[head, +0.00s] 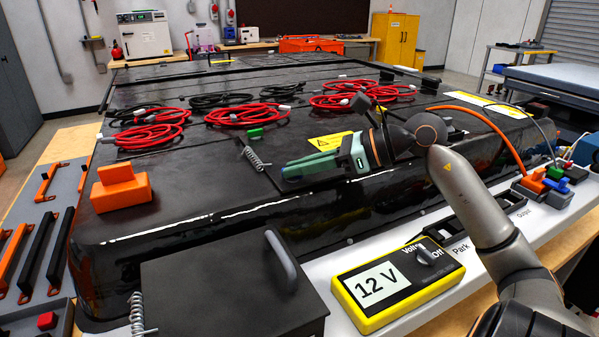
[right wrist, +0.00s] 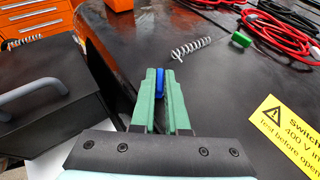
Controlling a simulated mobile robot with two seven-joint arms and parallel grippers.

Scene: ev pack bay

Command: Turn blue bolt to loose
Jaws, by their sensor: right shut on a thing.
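The blue bolt (right wrist: 159,84) shows as a small blue piece between the green fingertips in the right wrist view. In the head view only a sliver of blue (head: 292,179) shows at the fingertips. My right gripper (head: 298,168) lies low over the front part of the black battery pack (head: 215,190), its fingers pointing left. It is shut on the blue bolt, with the green fingers (right wrist: 159,100) on both sides of it. The fingers hide most of the bolt, so I cannot tell how far it is turned. My left gripper is not in view.
A coil spring (head: 255,158) and a green block (head: 255,133) lie near the fingers. Red cables (head: 150,130) lie farther back. An orange block (head: 121,188) sits at left. A black box with a grey handle (head: 230,285) and a yellow 12 V meter (head: 398,285) stand in front.

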